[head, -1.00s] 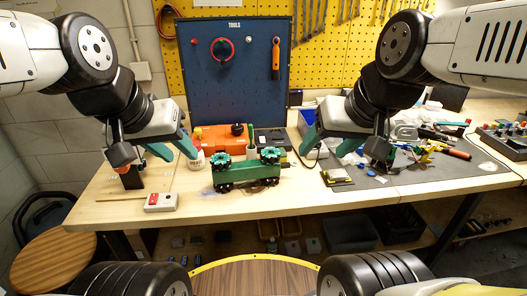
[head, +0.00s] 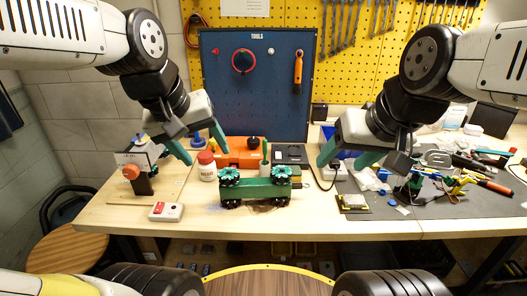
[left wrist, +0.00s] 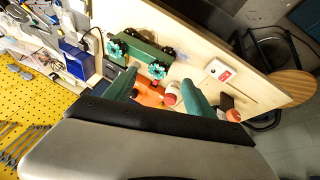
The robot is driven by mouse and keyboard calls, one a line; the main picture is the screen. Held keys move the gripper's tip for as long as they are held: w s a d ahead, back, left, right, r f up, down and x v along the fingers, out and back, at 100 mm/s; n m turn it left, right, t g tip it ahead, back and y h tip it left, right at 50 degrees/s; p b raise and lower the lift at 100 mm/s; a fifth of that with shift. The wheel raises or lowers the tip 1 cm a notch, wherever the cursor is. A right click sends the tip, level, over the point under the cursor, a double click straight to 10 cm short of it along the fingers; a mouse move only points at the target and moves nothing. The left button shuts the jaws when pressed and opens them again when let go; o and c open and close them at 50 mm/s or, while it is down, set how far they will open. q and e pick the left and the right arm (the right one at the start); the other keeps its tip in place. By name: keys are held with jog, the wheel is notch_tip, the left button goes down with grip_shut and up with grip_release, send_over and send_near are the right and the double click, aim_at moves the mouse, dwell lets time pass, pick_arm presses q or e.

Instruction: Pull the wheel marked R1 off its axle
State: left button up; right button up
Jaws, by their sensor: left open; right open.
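A green wheeled block (head: 256,190) stands on the wooden bench, with two teal wheels on its upper side, one at the left (head: 229,177) and one at the right (head: 281,174). Dark wheels are under it. No R1 mark is legible. My left gripper (head: 205,153) is open and empty, up and left of the block. In the left wrist view its fingers (left wrist: 160,94) are spread, with the block (left wrist: 148,50) and both teal wheels beyond them. My right gripper (head: 346,161) is open and empty, right of the block, apart from it.
A red-and-white jar (head: 207,168) stands left of the block, and an orange case (head: 238,152) is behind it. A white box with a red button (head: 166,212) lies front left. Tools and parts clutter the dark mat (head: 400,222) at right. The bench's front middle is clear.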

pick_arm(q)
jog(key=w+d+f+n+g+y, duration=0.1)
jog(key=w+d+f+n+g, duration=0.3)
jog(key=w+n, duration=0.45)
jog(key=n+g+y, duration=0.1)
jog(key=n, duration=0.7)
send_over(257, 181)
notch_tip(257, 181, down, 6)
jog(key=shift+r, duration=0.15)
notch_tip(257, 181, down, 11)
jog(key=shift+f, duration=0.15)
